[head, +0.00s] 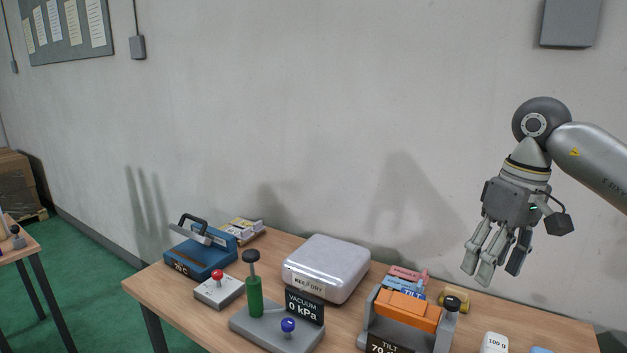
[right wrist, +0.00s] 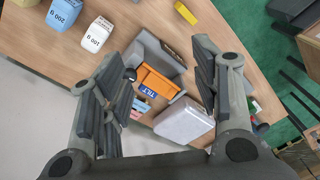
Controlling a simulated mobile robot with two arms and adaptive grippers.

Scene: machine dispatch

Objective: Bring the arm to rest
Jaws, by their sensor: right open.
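My right gripper (head: 497,250) hangs in the air above the right part of the table (head: 278,246), fingers pointing down, apart from everything. Its arm comes in from the right edge of the head view. In the right wrist view its fingers (right wrist: 155,95) are spread wide with nothing between them, and the table lies well below. My left gripper does not show in either view.
The table holds an orange tilt device (head: 407,310), a silver box (head: 326,268), a vacuum pump with a green cylinder (head: 255,297), a red-knobbed box (head: 218,290) and a blue press (head: 203,258). A 100 g weight (head: 494,343) stands at the front right. A grey wall is behind.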

